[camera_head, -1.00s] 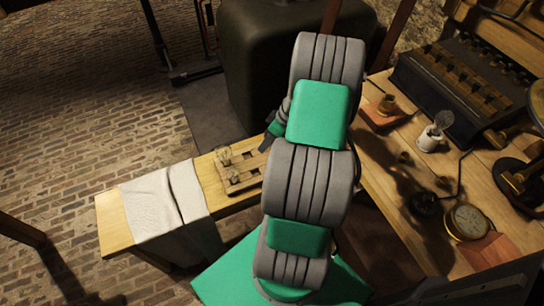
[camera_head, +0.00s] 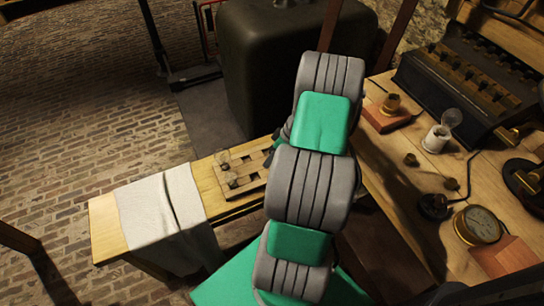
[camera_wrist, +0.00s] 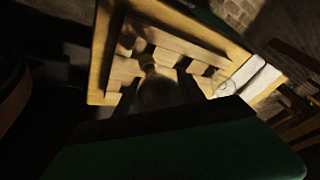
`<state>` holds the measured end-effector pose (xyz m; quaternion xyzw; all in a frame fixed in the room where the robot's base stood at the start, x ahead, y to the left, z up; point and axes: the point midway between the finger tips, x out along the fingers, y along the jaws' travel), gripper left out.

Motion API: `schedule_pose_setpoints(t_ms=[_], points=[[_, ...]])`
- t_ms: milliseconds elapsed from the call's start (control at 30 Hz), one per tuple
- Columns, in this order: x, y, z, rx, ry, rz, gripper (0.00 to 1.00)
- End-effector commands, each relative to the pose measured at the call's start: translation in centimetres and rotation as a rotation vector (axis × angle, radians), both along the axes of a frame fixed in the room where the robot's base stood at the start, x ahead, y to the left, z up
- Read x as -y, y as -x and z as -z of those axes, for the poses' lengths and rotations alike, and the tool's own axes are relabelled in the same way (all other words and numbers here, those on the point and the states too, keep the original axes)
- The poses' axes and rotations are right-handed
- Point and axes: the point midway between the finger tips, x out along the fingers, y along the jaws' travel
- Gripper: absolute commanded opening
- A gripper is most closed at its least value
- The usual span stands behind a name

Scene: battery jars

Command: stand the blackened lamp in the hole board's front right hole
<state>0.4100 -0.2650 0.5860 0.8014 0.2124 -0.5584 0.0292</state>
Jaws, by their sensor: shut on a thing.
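The hole board (camera_head: 243,184) is a pale wooden block with square holes, lying on the narrow wooden bench; its slats also show in the wrist view (camera_wrist: 180,42). My gripper (camera_wrist: 156,82) is shut on the blackened lamp (camera_wrist: 157,92), a dark bulb with a paler narrow end pointing towards the board. I cannot tell whether that end is in a hole or above it. My arm hides the held lamp and the board's right end in the head view.
A white cloth (camera_head: 160,210) drapes over the bench left of the board. On the right, a workbench (camera_head: 415,195) carries a white cup (camera_head: 435,141) with a clear bulb, a round brass gauge (camera_head: 477,224) and a dark slotted box (camera_head: 455,80). A dark tank (camera_head: 285,55) stands behind.

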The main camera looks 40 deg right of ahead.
Motion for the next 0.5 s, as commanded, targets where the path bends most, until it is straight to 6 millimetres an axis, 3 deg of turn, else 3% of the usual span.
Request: schedule_pose_setpoints(t_ms=[500], points=[[0.04,0.16,0.36,0.000,0.000,0.000,0.00]])
